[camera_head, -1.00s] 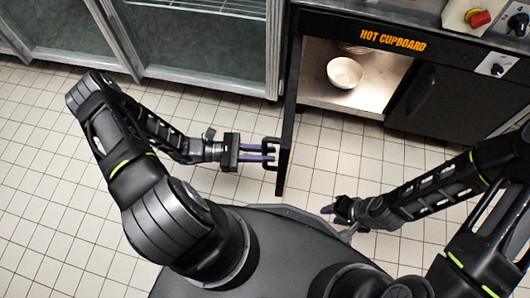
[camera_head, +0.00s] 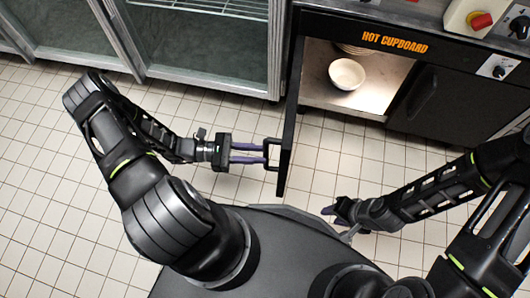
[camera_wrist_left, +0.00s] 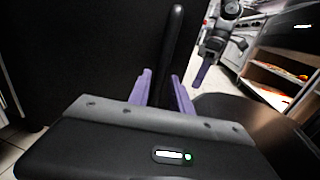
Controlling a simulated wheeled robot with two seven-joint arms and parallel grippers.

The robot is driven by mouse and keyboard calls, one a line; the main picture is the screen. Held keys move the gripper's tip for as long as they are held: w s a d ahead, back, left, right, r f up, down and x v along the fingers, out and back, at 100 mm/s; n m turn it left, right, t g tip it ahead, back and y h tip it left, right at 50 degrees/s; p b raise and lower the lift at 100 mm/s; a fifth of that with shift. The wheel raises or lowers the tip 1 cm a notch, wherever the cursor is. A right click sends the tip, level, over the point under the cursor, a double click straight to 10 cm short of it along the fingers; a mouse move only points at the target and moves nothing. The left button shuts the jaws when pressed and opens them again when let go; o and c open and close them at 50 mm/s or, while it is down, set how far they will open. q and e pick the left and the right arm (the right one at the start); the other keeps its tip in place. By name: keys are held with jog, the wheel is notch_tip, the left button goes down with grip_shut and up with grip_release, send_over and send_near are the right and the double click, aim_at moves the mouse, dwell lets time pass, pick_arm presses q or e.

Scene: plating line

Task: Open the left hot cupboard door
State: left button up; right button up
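The left hot cupboard door (camera_head: 289,130) stands swung out, seen nearly edge-on, with the left side of the cupboard open. Its black bar handle (camera_head: 271,154) is on the door's left-facing side. My left gripper (camera_head: 264,153) points at the handle, its purple fingers apart and their tips at or just short of the bar. In the left wrist view the handle (camera_wrist_left: 172,55) rises between and beyond the spread fingers (camera_wrist_left: 162,92); contact cannot be told. My right gripper (camera_head: 331,210) is right of the door, over the floor; its finger gap is unclear.
A white bowl (camera_head: 347,74) and stacked dishes (camera_head: 352,49) stand inside the lit cupboard. The right cupboard door (camera_head: 440,100) is shut. Glass-fronted cabinets (camera_head: 200,50) line the back left. Tiled floor (camera_head: 60,190) is clear left of my left arm.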

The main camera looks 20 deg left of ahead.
pick_arm(q)
jog(key=v, duration=0.5)
dwell(0.4)
